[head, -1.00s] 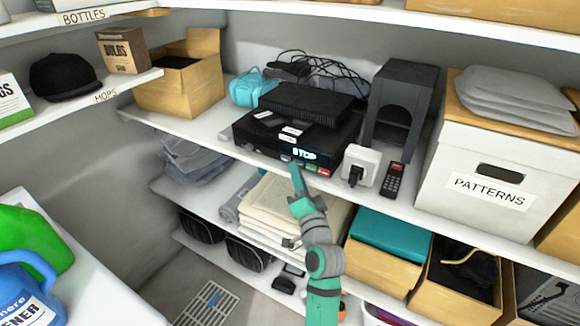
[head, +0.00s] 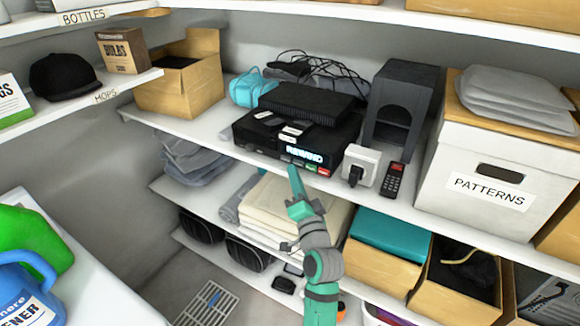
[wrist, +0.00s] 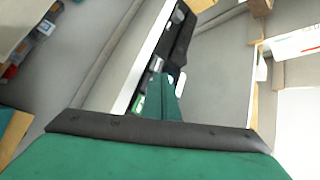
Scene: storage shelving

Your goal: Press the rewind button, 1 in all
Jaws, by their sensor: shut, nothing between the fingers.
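A black video player (head: 246,140) sits on the middle shelf, and its lit display (head: 304,156) reads REWIND. A row of small buttons runs along its front under the display, with a green one (head: 311,168) and a red one (head: 323,172) at the right. The labels are too small to read, so I cannot tell which is the rewind button. My gripper (head: 293,171) is shut and empty, its tip just in front of and below the left buttons, seemingly apart from them. The wrist view shows the player (wrist: 181,42) beyond my green fingertips (wrist: 166,84).
Folded cloths (head: 268,212) fill the shelf below.

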